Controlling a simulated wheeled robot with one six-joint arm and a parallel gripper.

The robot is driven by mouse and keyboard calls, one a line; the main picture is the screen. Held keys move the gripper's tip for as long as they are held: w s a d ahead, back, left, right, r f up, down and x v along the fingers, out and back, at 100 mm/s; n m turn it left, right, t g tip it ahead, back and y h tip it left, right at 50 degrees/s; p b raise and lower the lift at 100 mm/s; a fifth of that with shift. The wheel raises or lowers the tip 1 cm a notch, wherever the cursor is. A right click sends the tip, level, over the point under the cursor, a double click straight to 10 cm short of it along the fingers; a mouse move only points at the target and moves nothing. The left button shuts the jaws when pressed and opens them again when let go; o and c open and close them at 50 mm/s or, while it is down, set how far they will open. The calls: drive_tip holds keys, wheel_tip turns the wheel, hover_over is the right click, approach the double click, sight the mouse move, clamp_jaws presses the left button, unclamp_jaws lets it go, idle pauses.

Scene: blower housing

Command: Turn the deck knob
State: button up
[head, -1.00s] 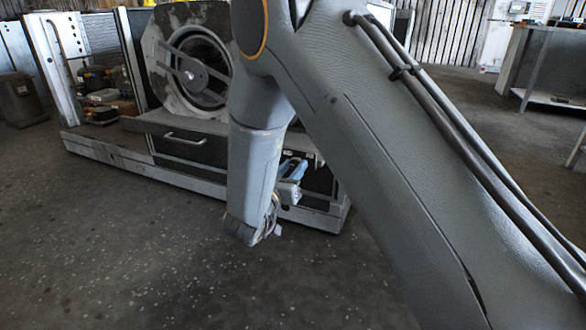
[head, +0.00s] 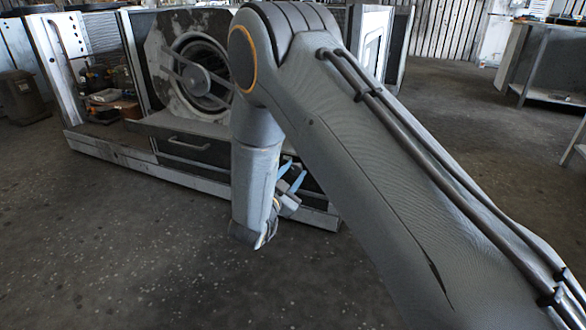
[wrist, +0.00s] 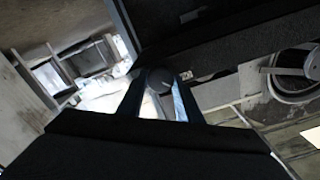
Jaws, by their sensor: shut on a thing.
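The deck knob (wrist: 158,79) is a small dark round knob, seen in the wrist view between the two fingers of my gripper (wrist: 159,96). The fingers are shut on it, one on each side. In the head view my gripper (head: 289,178) shows as pale blue fingers low in front of the right part of the blower housing (head: 185,147). The knob is hidden there behind my arm and gripper. The knob's turn angle cannot be read.
The round blower opening (head: 203,75) with its cross bar stands on the housing. A drawer handle (head: 188,145) is on the front, left of my arm. Small parts (head: 105,90) lie on a shelf at left. A bench (head: 545,60) stands far right. The floor in front is clear.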

drive_tip(key=m+p, duration=0.2)
drive_tip(key=m, duration=0.2)
drive_tip(key=shift+m, duration=0.3)
drive_tip(key=shift+m+p, duration=1.15)
drive_tip(key=shift+m, duration=1.05)
drive_tip(key=shift+f, duration=0.1)
drive_tip(key=o, duration=1)
drive_tip(key=shift+o, duration=0.2)
drive_tip(key=shift+s, duration=0.15)
drive_tip(key=p+v, duration=0.2)
drive_tip(key=v, duration=0.5)
drive_tip(key=shift+s+a, duration=0.15)
drive_tip(key=shift+s, duration=0.1)
